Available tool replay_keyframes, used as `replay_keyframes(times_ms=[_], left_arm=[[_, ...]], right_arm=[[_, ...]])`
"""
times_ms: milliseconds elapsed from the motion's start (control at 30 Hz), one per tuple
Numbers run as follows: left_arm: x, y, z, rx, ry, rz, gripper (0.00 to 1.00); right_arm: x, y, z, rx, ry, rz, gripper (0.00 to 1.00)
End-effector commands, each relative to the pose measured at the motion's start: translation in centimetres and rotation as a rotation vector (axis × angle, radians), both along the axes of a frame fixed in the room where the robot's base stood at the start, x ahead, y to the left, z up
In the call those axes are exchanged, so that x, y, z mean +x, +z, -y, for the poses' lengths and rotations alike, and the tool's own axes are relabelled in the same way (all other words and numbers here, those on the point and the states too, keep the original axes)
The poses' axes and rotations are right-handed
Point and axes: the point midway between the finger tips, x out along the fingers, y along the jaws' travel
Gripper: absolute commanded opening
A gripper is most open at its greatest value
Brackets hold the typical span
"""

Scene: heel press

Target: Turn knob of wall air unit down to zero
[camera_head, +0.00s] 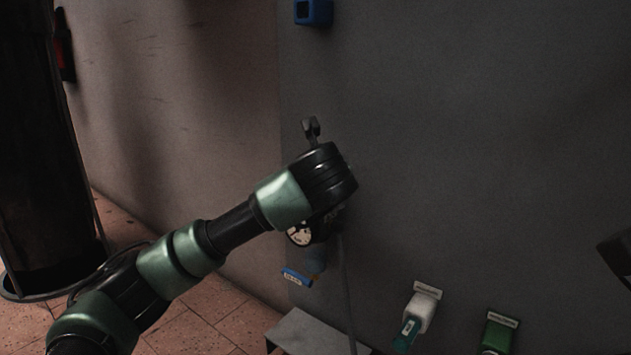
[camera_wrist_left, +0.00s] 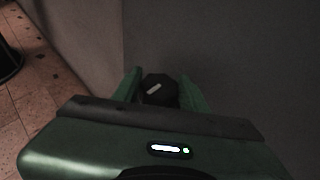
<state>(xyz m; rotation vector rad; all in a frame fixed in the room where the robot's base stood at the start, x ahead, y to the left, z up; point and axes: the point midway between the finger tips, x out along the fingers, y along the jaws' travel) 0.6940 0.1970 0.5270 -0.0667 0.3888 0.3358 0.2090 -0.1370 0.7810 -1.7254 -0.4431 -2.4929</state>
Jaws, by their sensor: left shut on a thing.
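The knob (camera_wrist_left: 157,91) is dark with a short white mark on its face, and the mark runs at a slant. It shows in the left wrist view between the two green fingers of my left gripper (camera_wrist_left: 160,85), which is shut on it. In the head view my left arm reaches from the lower left to the wall and hides the knob and the fingertips. A white round dial (camera_head: 300,234) on the wall unit shows just below my wrist. Its reading is too small to tell. My right gripper is not clearly in view.
A blue box (camera_head: 312,12) is high on the grey wall. Below the unit are a blue tag (camera_head: 297,276) and a grey ledge (camera_head: 308,332). A dark cylinder stands left.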

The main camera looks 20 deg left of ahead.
Motion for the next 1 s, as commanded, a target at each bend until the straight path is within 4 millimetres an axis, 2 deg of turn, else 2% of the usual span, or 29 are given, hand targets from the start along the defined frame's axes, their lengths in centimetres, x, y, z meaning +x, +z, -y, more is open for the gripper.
replay_keyframes(times_ms=[33, 100, 667, 867, 1000], left_arm=[[0.0, -0.1, -0.1, 0.0, 0.003, -0.002, 0.45], [0.0, -0.1, -0.1, 0.0, 0.003, -0.002, 0.64], [0.0, 0.1, 0.1, -0.003, -0.017, 0.002, 0.64], [0.0, 0.1, 0.1, -0.006, -0.121, -0.002, 0.64], [-0.1, 0.4, 0.1, -0.007, -0.22, -0.003, 0.64]], right_arm=[[0.0, 0.0, 0.0, 0.0, 0.0, 0.0, 0.36], [0.0, 0.0, 0.0, 0.0, 0.0, 0.0, 0.36], [0.2, 0.2, 0.0, 0.002, 0.0, -0.006, 0.36], [0.1, 1.4, 0.0, 0.001, 0.0, -0.003, 0.36], [0.1, 3.3, 0.0, 0.001, 0.0, -0.002, 0.36]])
